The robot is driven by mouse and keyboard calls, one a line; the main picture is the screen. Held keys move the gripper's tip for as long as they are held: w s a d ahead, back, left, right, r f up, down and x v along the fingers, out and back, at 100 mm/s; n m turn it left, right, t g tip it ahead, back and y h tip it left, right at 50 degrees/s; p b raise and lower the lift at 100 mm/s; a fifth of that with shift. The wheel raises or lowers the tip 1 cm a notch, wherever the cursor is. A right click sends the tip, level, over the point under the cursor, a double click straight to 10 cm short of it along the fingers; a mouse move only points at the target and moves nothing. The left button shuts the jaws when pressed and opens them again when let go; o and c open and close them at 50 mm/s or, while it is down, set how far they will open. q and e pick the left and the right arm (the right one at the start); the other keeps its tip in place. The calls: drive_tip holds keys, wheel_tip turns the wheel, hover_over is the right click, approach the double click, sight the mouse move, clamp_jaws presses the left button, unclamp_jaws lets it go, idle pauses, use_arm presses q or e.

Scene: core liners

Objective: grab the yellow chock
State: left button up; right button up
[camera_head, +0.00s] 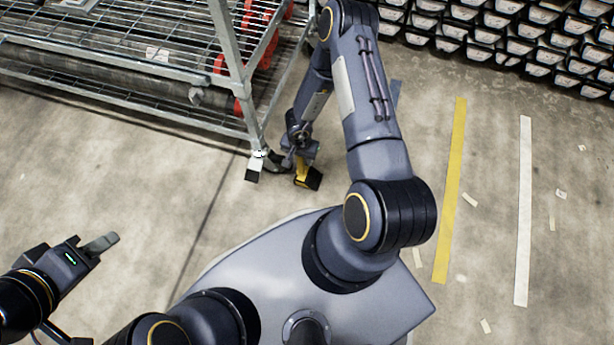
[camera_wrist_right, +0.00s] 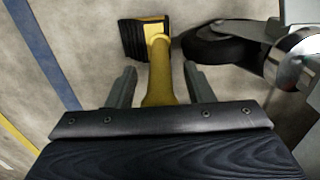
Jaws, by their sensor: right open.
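The yellow chock (camera_head: 302,170) is on the floor by the near leg of the metal rack, with a black block at one end. In the right wrist view the chock (camera_wrist_right: 159,72) has its yellow handle running down between the two fingers. My right gripper (camera_wrist_right: 160,85) is open around the handle, with a gap on each side. In the head view my right gripper (camera_head: 298,158) reaches down at the chock, and its fingers are partly hidden.
The rack's caster wheel (camera_wrist_right: 220,49) is close beside the chock. The metal rack (camera_head: 232,75) with pipes and red parts fills the upper left. Stacked black trays (camera_head: 500,35) line the upper right. Floor with a yellow stripe (camera_head: 451,190) is open at right.

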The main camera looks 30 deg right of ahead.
drive_tip(key=shift+r, duration=0.1)
clamp_jaws()
idle(1.2)
